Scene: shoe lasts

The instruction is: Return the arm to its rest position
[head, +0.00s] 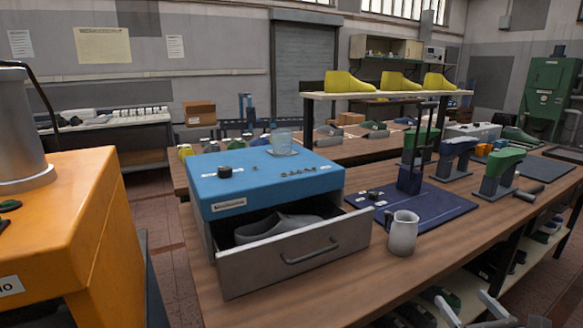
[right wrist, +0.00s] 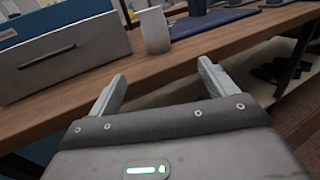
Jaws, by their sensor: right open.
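My right gripper (head: 462,296) shows at the bottom edge of the head view, in front of the wooden bench (head: 330,285). Its two fingers stand wide apart and hold nothing. In the right wrist view the open gripper (right wrist: 160,72) points at the bench's front edge, with the white jug (right wrist: 155,30) on the bench beyond the fingertips. My left gripper is not in the head view.
A blue-topped cabinet (head: 265,183) has its drawer (head: 300,260) pulled out, with a grey shoe last (head: 278,228) inside. The jug (head: 403,233) stands right of the drawer, near a dark blue mat (head: 440,208). An orange box (head: 70,240) stands at left.

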